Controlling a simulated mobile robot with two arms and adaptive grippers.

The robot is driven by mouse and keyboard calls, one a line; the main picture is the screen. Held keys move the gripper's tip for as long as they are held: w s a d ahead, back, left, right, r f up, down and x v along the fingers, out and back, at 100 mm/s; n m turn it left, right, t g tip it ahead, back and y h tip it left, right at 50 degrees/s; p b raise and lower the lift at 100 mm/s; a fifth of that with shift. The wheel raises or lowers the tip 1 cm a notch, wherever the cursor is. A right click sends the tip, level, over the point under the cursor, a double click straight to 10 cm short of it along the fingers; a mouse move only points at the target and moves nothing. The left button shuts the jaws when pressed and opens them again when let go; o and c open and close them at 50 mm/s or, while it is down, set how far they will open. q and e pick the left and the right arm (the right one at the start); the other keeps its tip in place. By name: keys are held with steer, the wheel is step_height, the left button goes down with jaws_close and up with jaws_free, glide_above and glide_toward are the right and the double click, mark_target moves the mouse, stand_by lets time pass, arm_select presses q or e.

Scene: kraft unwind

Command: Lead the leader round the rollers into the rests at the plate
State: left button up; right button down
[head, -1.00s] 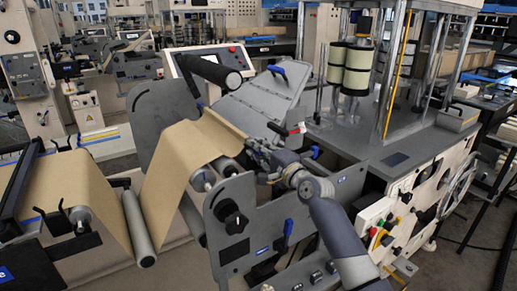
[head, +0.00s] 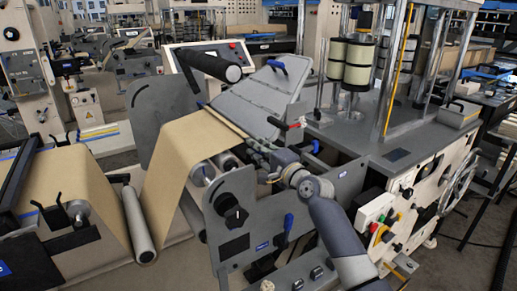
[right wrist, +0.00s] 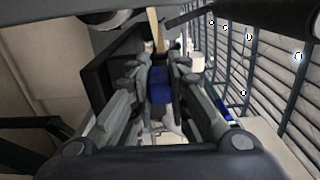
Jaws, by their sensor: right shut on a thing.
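The brown kraft web (head: 185,150) rises from the lower left over the machine's near rollers. Its front edge carries a thin light bar, the leader (head: 228,122), beside the lower edge of the sloped grey plate (head: 258,98). My right gripper (head: 258,150) is at the near end of this bar. In the right wrist view its fingers (right wrist: 160,88) are closed around a blue piece (right wrist: 160,82), with a light wooden strip (right wrist: 155,30) beyond it. Whether the bar touches the rests cannot be told; the gripper and side plate hide that end. My left gripper is not in view.
A silver roller (head: 138,225) stands at the lower left, with short rollers (head: 203,172) under the web. A grey side plate (head: 240,205) with a black knob and blue handle stands close below my right arm. A red-tipped lever (head: 285,123) is near the gripper.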

steer(key=shift+f, duration=0.1)
steer(key=c, duration=1.5)
jaws_free()
steer(key=shift+o, duration=0.2)
